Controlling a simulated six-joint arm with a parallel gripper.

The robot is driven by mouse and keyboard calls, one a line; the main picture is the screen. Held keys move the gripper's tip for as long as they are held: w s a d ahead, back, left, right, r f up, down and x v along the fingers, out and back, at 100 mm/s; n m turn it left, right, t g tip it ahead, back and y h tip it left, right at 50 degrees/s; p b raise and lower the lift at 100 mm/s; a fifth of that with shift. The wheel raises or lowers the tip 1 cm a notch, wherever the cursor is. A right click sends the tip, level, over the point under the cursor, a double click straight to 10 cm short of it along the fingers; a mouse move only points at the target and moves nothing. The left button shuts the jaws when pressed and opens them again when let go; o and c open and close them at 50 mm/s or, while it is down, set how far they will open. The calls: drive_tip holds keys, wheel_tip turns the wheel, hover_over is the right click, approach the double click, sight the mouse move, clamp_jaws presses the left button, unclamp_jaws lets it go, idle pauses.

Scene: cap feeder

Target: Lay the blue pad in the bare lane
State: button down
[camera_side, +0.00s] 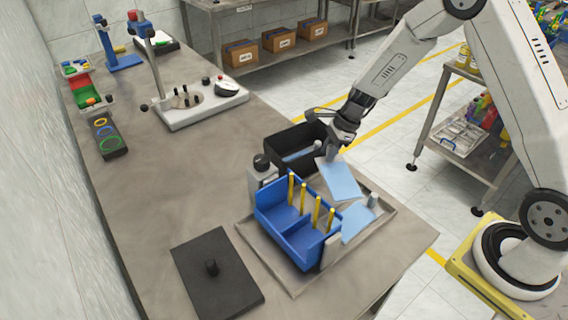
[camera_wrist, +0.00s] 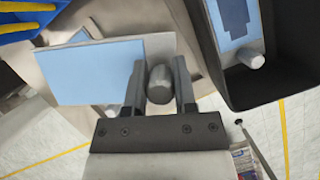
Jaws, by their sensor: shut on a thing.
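My gripper (camera_side: 340,143) is shut on the grey knob (camera_wrist: 160,84) at one end of a light blue pad (camera_side: 341,180). The held pad is tilted in the side view, in the air above the right part of the grey tray (camera_side: 265,262). In the wrist view the pad (camera_wrist: 98,70) extends left from my gripper (camera_wrist: 160,70). A second light blue pad (camera_side: 355,223) lies lower, at the right side of the blue feeder (camera_side: 303,255), with a grey knob (camera_side: 373,200) by it. The held pad hides part of that area, so I cannot tell which lane is bare.
Several yellow posts (camera_side: 316,214) stand up from the feeder. A black bin (camera_side: 285,142) behind it holds another light blue piece, with a grey knob (camera_wrist: 251,58) in the wrist view. A black plate (camera_side: 213,285) with a knob lies front left. The table's middle is clear.

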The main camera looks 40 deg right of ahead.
sight(342, 160)
drive_tip(key=m, duration=0.1)
drive_tip(key=d+f+m, duration=0.1)
drive_tip(key=m+t, duration=0.1)
drive_tip(key=shift+w+d+f+m+h, duration=0.1)
drive_tip(key=shift+d+f+m+h, duration=0.1)
drive_tip(key=shift+d+m+h, duration=0.15)
drive_tip(key=m, duration=0.1)
drive_tip(key=d+f+m+t+h, duration=0.1)
drive_tip(key=m, duration=0.1)
drive_tip(key=shift+w+f, duration=0.1)
drive_tip(key=shift+f, duration=0.1)
drive_tip(key=m, duration=0.1)
drive_tip(key=d+f+m+h, duration=0.1)
drive_tip(key=shift+s+m+t, duration=0.25)
drive_tip(key=shift+m+t, duration=0.05)
drive_tip(key=shift+m, duration=0.05)
drive_tip(key=shift+s+d+f+m+h, duration=0.25)
drive_tip(key=shift+f+m, duration=0.1)
drive_tip(key=shift+m, duration=0.25)
drive_tip(key=shift+s+d+f+m+h, duration=0.1)
drive_tip(key=shift+s+f+m+h, duration=0.15)
drive_tip(key=shift+m, duration=0.35)
drive_tip(key=shift+s+f, duration=0.1)
drive_tip(key=shift+f, duration=0.15)
drive_tip(key=shift+f, duration=2.1)
unclamp_jaws()
drive_tip(key=shift+d, duration=0.1)
